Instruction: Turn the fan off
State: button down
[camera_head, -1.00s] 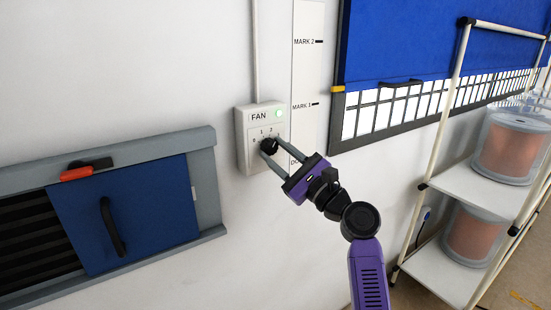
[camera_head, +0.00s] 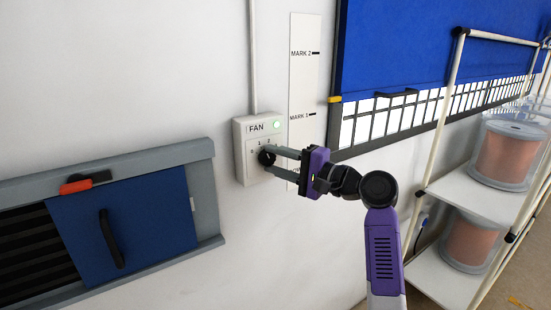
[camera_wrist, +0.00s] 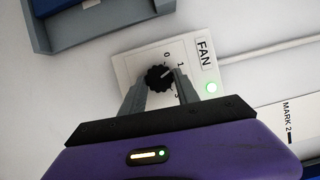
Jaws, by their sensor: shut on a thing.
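The fan control box (camera_head: 243,172) is white, marked FAN, and mounted on the wall. Its green lamp (camera_head: 277,125) is lit and also shows in the wrist view (camera_wrist: 211,87). The black knob (camera_head: 264,158) sits on the box's front among printed numbers. My gripper (camera_head: 269,159) reaches in from the right with its two grey fingers around the knob, shut on it. In the wrist view the knob (camera_wrist: 159,77) lies between the fingertips, and its pale mark points between 0 and 1, nearer 1. The fingers hide part of the dial.
A blue sliding panel (camera_head: 150,225) in a grey frame is at the left, with a red-and-black latch (camera_head: 85,183) above it. A marked white strip (camera_head: 302,85) runs beside the box. A shelf rack (camera_head: 460,180) holding spools stands at the right.

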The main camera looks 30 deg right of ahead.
jog(key=n+p, duration=0.1)
jog(key=n, duration=0.1)
jog(key=n+g, duration=0.1)
jog(key=shift+r+n+h+p, duration=0.3)
jog(key=shift+n+h+p, duration=0.05)
jog(key=shift+n+h, duration=0.05)
jog(key=shift+a+n+g+h+p, duration=0.1)
jog(key=shift+n+g+h+p, duration=0.4)
jog(key=shift+n, duration=0.7)
jog(key=c, duration=0.9)
grip_release()
jog(key=b+v, duration=0.1)
jog(key=v, duration=0.6)
jog(key=shift+s, duration=0.35)
jog(key=shift+r, duration=0.15)
